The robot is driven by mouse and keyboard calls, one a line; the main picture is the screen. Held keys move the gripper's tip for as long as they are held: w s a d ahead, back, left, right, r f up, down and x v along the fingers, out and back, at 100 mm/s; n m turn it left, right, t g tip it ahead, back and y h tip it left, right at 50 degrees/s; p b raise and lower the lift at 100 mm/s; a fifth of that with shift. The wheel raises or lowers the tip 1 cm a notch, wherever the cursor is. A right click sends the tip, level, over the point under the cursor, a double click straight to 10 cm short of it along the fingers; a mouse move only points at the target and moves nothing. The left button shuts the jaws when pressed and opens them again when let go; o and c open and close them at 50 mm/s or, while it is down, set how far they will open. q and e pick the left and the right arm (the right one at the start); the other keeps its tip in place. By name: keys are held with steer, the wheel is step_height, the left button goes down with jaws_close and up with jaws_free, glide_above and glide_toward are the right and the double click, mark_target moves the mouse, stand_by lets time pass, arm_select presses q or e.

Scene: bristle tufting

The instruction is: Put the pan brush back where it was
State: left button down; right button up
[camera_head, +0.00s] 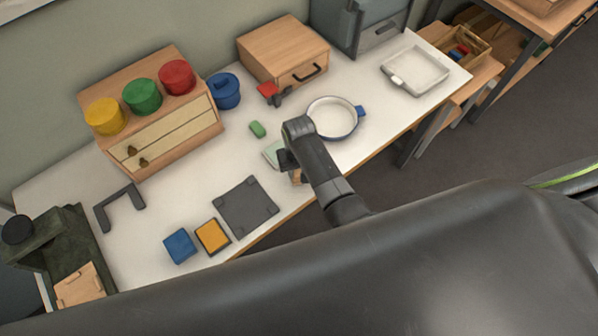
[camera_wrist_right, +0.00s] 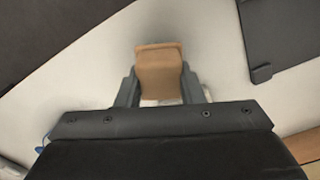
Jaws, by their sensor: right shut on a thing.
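My right gripper (camera_head: 291,168) is over the front part of the white table, just left of the white pan (camera_head: 333,117) with blue handles. It is shut on a brown, wood-coloured block, which I take to be the pan brush (camera_wrist_right: 160,72). In the right wrist view the block sits between the two fingers, and its bristles are not clearly visible. In the head view only a small brown bit of the brush (camera_head: 296,177) shows below the gripper. A pale green flat piece (camera_head: 272,154) lies beside the gripper, partly hidden by it. My left gripper is not in view.
A dark grey mat (camera_head: 246,207) lies left of the gripper, with orange (camera_head: 212,236) and blue (camera_head: 180,246) blocks beyond. A white tray (camera_head: 416,70) stands right. The front table edge is close.

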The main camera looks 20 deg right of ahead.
steer(key=shift+f, duration=0.1)
steer(key=o, duration=0.9)
step_height(320, 180, up, 7)
steer(key=p, duration=0.5)
steer(key=shift+f, duration=0.15)
steer(key=shift+r, duration=2.85)
